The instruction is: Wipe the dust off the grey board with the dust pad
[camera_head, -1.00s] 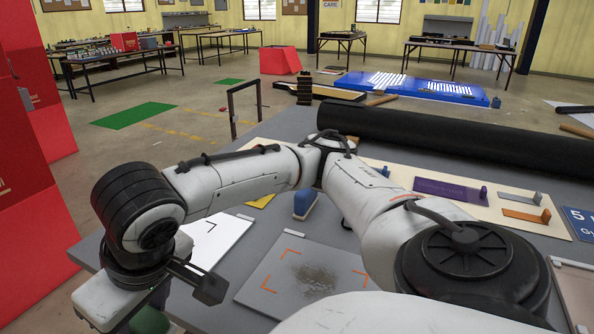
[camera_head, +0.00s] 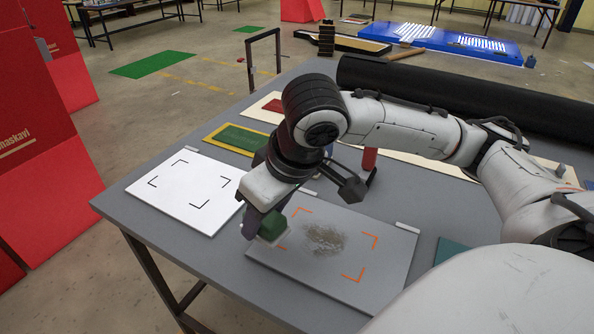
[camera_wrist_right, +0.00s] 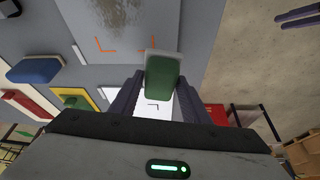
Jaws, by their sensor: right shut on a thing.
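The grey board (camera_head: 378,284) lies on the table with orange corner marks and a brown dust patch (camera_head: 324,239) near its middle. It also shows at the top of the right wrist view (camera_wrist_right: 150,18). My right gripper (camera_head: 258,222) is shut on a green pad with a pale face, taken as the dust pad (camera_head: 272,227). The pad shows between the fingers in the right wrist view (camera_wrist_right: 163,76). In the head view it is at the board's left edge, left of the dust; I cannot tell whether it touches. My left gripper is not in view.
A white board (camera_head: 180,178) with black corner marks lies left of the grey board. A green panel with a yellow border (camera_head: 238,138) lies behind. A blue block (camera_wrist_right: 35,70) stands on the table. A black roll (camera_head: 440,95) lies along the back.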

